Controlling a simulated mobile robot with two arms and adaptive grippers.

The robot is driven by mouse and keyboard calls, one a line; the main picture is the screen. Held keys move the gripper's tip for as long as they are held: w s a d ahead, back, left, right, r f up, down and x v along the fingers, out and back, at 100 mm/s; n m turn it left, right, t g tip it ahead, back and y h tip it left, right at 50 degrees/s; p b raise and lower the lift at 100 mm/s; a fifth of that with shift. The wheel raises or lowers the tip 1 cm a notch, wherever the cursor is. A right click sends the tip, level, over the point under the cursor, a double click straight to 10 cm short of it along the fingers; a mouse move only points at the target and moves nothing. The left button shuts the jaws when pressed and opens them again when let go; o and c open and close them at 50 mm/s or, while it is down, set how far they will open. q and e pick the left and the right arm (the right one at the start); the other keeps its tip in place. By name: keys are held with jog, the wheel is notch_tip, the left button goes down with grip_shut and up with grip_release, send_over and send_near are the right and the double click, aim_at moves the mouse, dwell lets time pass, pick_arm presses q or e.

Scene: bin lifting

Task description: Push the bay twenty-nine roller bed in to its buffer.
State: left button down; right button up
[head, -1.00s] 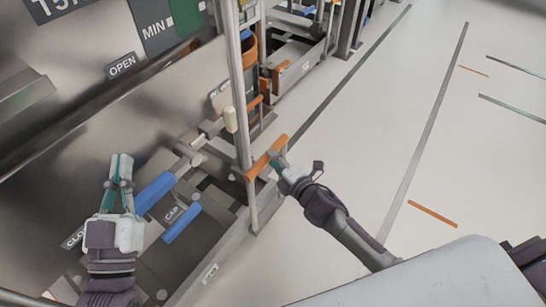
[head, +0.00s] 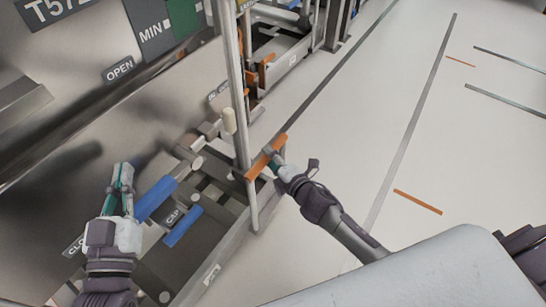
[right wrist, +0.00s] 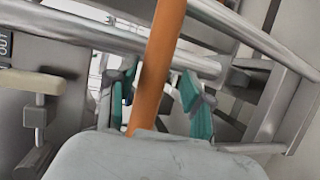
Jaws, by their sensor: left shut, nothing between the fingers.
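The roller bed (head: 237,243) is a low grey frame with rollers along the steel wall in the head view. A small label on its side is too small to read. An upright pole stands at its side with an orange handle (head: 266,158). My right gripper (head: 273,157) is at this handle. In the right wrist view the orange bar (right wrist: 162,50) passes between the green-tipped fingers (right wrist: 160,98), with a gap on its right side, so the gripper looks open around it. My left gripper (head: 122,188) is shut and empty, beside a blue handle (head: 155,197). The buffer cannot be made out.
A second blue handle (head: 183,226) lies beside a CAP label (head: 172,216). The steel wall (head: 70,140) carries an OPEN label (head: 118,70). Another similar frame (head: 285,68) stands further back. The pale floor (head: 350,140) to the right is clear apart from painted lines.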

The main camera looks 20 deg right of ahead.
pick_arm(q)
jog(key=shift+s+d+r, duration=0.1)
pick_arm(e)
jog(key=shift+s+r, duration=0.1)
jog(key=shift+r, duration=0.05)
jog(key=v, duration=1.2)
